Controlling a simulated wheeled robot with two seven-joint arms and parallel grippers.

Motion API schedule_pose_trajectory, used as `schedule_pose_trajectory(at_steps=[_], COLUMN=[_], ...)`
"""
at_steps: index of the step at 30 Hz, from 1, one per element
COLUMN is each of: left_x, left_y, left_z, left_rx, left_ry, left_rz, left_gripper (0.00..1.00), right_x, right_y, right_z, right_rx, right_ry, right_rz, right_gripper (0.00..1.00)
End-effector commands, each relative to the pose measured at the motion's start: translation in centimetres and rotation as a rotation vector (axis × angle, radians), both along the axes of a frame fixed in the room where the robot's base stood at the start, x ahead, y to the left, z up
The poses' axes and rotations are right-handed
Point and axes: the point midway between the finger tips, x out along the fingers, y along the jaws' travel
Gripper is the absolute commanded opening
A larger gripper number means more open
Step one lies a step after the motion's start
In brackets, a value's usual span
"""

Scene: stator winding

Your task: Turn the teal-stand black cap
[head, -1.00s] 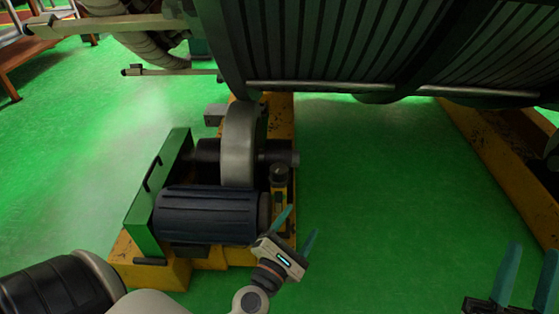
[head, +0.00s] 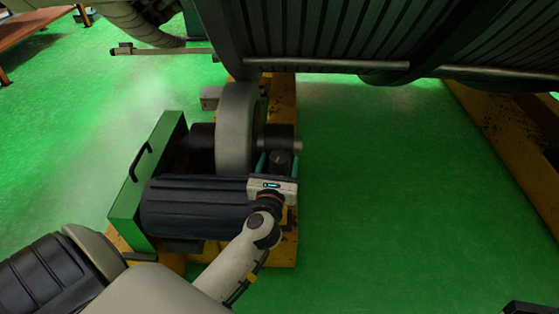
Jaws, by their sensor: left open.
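The black cap (head: 279,158) is a small dark round knob on top of its stand, at the right end of the motor unit in the head view. The stand below it is mostly hidden by my left gripper (head: 276,163). That gripper is open, with its teal fingers reaching away from me. One finger shows just left of the cap; the other is hard to make out. I cannot tell whether the fingers touch the cap. My right gripper's fingers are not in view; only a dark piece shows at the bottom right corner.
A dark blue ribbed motor (head: 195,207) lies left of my gripper, with a green panel (head: 150,165) beside it. A grey roller wheel (head: 236,125) stands behind, under the large ribbed drum (head: 330,40). Green floor (head: 390,200) is clear to the right, up to a yellow beam (head: 500,140).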

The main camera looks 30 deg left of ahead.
Motion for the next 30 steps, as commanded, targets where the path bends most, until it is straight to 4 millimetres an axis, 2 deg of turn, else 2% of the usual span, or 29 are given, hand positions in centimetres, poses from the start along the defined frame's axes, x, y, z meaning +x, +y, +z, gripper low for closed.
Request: schedule_pose_trajectory(at_steps=[6,14,23,30], left_x=[1.5,1.6,1.6,1.6], left_y=[0.7,0.7,0.7,0.7], left_z=[-0.1,0.0,0.0,0.1], left_rx=[0.001,0.001,0.001,0.002], left_ry=[0.000,0.001,0.000,0.002], left_rz=[0.000,0.000,0.000,-0.022], left_gripper=[0.68,0.68,0.23,0.23], right_x=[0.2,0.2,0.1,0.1], right_y=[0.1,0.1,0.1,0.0], right_z=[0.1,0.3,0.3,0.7], right_rx=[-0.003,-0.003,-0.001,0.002], right_ry=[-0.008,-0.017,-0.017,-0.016], right_rz=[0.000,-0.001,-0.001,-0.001], right_gripper=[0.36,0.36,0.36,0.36])
